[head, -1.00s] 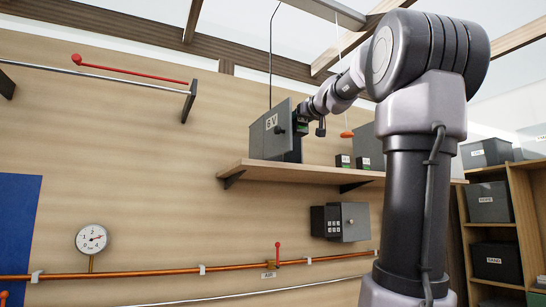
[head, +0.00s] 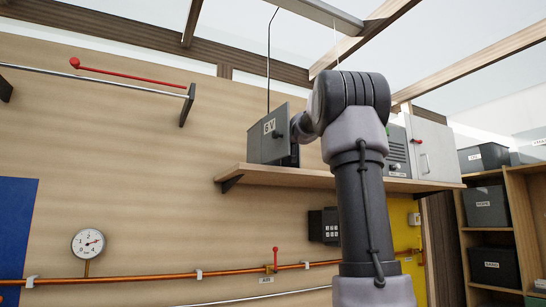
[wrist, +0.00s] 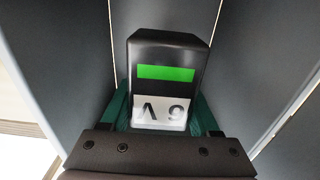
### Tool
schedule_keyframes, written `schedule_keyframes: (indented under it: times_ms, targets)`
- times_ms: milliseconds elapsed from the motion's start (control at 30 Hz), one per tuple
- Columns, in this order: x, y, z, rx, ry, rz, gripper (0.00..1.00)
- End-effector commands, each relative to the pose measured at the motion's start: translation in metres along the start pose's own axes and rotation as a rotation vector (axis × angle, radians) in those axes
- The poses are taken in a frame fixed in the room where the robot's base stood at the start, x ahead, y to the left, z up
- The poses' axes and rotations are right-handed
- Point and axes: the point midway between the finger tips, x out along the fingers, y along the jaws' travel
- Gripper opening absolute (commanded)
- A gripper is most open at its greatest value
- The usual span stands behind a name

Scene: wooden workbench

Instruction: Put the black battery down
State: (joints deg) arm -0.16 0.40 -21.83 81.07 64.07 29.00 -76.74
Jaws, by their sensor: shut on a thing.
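The black battery (wrist: 172,52) fills the middle of the wrist view, with a green stripe and a white label that reads 6V upside down. My gripper (wrist: 160,118) is shut on it, with a green finger on each side. Dark grey walls (wrist: 262,60) stand close on both sides of the battery in the wrist view. In the head view a grey box with an open door (head: 268,128) marked 6V stands on the shelf. My gripper and the battery are hidden there behind the door and my arm. What lies under the battery is not visible.
The wooden shelf (head: 230,172) runs along the wall. A keypad box (head: 322,224) hangs below. Copper pipe (head: 150,276) crosses the wall lower down.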

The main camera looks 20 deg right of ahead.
Motion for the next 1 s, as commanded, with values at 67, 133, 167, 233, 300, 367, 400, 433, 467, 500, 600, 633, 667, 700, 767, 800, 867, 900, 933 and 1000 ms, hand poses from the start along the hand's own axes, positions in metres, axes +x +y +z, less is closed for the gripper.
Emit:
schedule_keyframes:
  times_ms: [67, 133, 167, 233, 300, 367, 400, 433, 467, 500, 600, 633, 667, 700, 767, 800, 867, 900, 933, 1000]
  targets:
    - [-0.001, 0.000, 0.005, 0.000, 0.001, 0.001, 0.00]
    - [-0.001, 0.000, 0.014, 0.003, 0.000, 0.000, 0.00]
    - [-0.001, 0.000, 0.018, 0.002, -0.001, 0.000, 0.00]
    - [-0.001, 0.000, 0.028, 0.002, -0.001, 0.001, 0.00]
    - [0.001, 0.001, 0.034, 0.002, 0.001, 0.002, 0.00]
    - [0.003, 0.001, 0.036, 0.000, 0.001, 0.002, 0.00]
    - [0.003, 0.001, 0.037, 0.000, 0.001, 0.003, 0.00]
    - [0.003, 0.001, 0.037, 0.000, 0.002, 0.003, 0.00]
    - [0.003, 0.001, 0.037, 0.000, 0.002, 0.003, 0.00]
    - [0.003, 0.001, 0.036, 0.000, 0.002, 0.002, 0.00]
    - [0.003, 0.001, 0.036, 0.000, 0.002, 0.002, 0.00]
    - [0.003, 0.001, 0.037, 0.000, 0.002, 0.002, 0.00]
    - [0.003, 0.001, 0.038, 0.000, 0.001, 0.002, 0.00]
    - [0.003, 0.001, 0.038, -0.001, 0.001, 0.002, 0.78]
    - [0.003, 0.001, 0.038, -0.001, 0.001, 0.002, 0.92]
    - [0.003, 0.001, 0.038, -0.001, 0.001, 0.002, 0.92]
    - [0.003, 0.001, 0.038, -0.001, 0.001, 0.002, 0.92]
    - [0.003, 0.001, 0.038, -0.001, 0.001, 0.002, 0.92]
    - [0.003, 0.001, 0.038, -0.001, 0.001, 0.002, 0.92]
    - [0.003, 0.001, 0.038, -0.001, 0.001, 0.002, 0.92]
